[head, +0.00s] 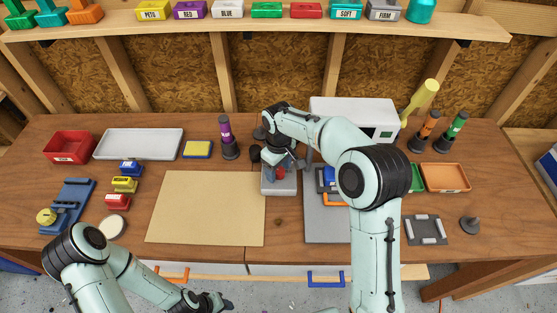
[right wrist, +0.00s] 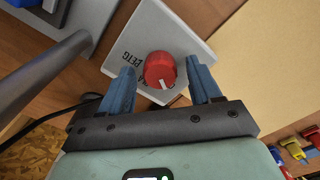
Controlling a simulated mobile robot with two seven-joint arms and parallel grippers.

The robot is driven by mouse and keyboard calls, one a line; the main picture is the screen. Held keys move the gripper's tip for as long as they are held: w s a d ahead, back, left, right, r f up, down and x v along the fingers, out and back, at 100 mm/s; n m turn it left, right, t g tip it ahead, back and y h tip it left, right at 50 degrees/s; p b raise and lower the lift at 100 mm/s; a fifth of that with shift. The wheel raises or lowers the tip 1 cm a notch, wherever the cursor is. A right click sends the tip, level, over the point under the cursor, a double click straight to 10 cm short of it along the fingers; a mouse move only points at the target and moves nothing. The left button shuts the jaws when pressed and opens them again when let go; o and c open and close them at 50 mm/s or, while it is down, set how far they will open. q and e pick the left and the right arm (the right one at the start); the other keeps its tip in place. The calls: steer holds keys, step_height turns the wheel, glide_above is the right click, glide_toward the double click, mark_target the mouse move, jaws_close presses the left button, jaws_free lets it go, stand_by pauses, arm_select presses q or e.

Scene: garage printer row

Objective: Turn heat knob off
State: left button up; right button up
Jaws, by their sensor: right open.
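The heat knob (right wrist: 160,69) is a round red knob with a white mark at its rim. It sits on a light grey box (right wrist: 182,22) with the printed word PETG beside it. In the head view the box (head: 279,189) stands mid-table and the red knob (head: 281,173) shows partly under my gripper. My right gripper (right wrist: 162,80) is open, its blue fingers one on each side of the knob, with gaps visible; contact is not seen. My left gripper (head: 213,302) is low at the front edge, away from the box; its jaws are unclear.
A tan board (head: 207,208) lies left of the box. A grey mat (head: 325,226) with blue and orange parts lies to the right, partly behind my right arm. A white machine (head: 355,115) stands at the back. A black cable (right wrist: 62,113) runs near the box.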

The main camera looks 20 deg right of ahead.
mark_target(279, 170)
step_height(279, 170, up, 13)
stand_by(0.4)
stand_by(0.4)
